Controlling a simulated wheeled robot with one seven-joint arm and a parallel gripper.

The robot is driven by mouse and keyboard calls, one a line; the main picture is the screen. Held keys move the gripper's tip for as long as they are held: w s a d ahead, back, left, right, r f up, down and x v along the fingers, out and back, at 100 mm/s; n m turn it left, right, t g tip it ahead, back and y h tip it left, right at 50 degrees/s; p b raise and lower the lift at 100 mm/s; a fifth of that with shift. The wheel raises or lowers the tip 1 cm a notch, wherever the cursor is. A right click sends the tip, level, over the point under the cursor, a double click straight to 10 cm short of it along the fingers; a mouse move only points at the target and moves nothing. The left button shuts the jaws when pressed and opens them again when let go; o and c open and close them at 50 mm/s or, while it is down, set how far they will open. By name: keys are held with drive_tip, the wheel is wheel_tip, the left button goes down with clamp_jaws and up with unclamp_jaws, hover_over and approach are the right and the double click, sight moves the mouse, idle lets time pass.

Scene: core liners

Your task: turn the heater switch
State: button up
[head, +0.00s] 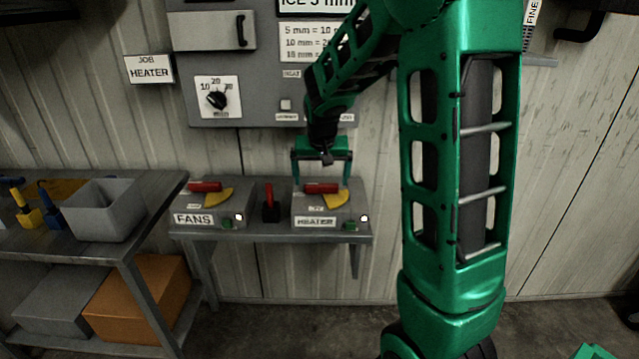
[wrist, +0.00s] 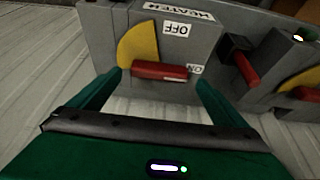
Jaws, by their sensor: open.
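The heater switch box (head: 312,212) is a grey box labelled HEATER on the right of a small wall shelf. Its red handle (head: 321,187) lies across a yellow sector plate (head: 337,199). In the wrist view the red handle (wrist: 160,71) lies roughly level, its right end by the ON label (wrist: 195,69), with the OFF label (wrist: 177,28) higher up. My gripper (head: 321,182) is open, its green fingers on either side of the handle. In the wrist view the gripper (wrist: 160,82) shows its fingertips near the handle's two ends; I cannot tell whether they touch it.
A FANS switch box (head: 204,219) stands left on the same shelf, with a small upright red lever (head: 269,194) between the boxes. A grey control panel (head: 262,75) hangs above. A side table (head: 75,247) with a grey bin (head: 103,209) is at left.

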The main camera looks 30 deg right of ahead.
sight(327, 195)
drive_tip(key=shift+x, duration=1.25)
drive_tip(key=shift+c, duration=0.6)
drive_tip(key=c, duration=1.4)
drive_tip(key=shift+a, duration=0.1)
